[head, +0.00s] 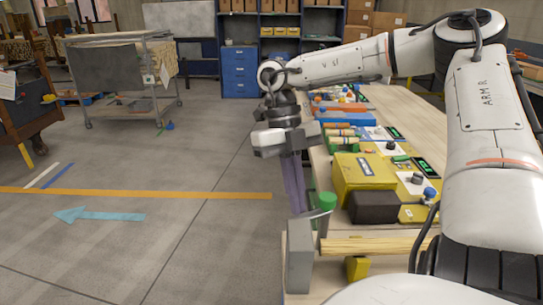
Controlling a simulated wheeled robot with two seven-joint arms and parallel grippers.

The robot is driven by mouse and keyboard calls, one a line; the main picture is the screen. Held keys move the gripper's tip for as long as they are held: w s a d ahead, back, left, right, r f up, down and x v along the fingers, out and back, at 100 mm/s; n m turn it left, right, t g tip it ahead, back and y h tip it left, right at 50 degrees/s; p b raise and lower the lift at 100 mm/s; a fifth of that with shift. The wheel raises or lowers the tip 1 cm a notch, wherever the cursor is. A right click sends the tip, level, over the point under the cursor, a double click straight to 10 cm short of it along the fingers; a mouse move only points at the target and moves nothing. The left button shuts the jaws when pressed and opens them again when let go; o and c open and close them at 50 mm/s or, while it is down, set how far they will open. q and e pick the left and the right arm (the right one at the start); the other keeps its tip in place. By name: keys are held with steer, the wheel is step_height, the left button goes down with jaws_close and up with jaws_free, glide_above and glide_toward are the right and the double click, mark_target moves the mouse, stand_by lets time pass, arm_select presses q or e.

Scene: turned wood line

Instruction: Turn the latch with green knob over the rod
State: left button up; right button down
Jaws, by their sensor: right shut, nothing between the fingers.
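The green knob (327,200) stands at the near left corner of the workbench. The latch (311,222) shows as a pale strip beside and below the knob, close to the upright grey block (300,258). The light wooden rod (375,245) lies crosswise to the right of the block; my arm hides its right end. I cannot tell whether the latch lies over the rod. My right gripper (297,208) points down, shut and empty, with its fingers just left of the knob. I cannot tell whether they touch it. My left gripper is not in view.
A yellow box (363,178) and a dark block (374,207) stand behind the rod. A yellow support (357,268) sits under the rod. Several coloured devices line the workbench farther back. The floor left of the workbench is open, with a cart (121,75) far off.

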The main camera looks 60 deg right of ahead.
steer(key=shift+s+a+n+g+h+b, duration=0.15)
steer(key=shift+s+a+n+h+b, duration=0.2)
steer(key=shift+n, duration=0.6)
steer(key=shift+s+a+n+g+h+b, duration=0.15)
steer(key=shift+s+a+n+h+b, duration=0.15)
steer(key=shift+n, duration=0.65)
steer(key=shift+w, duration=0.2)
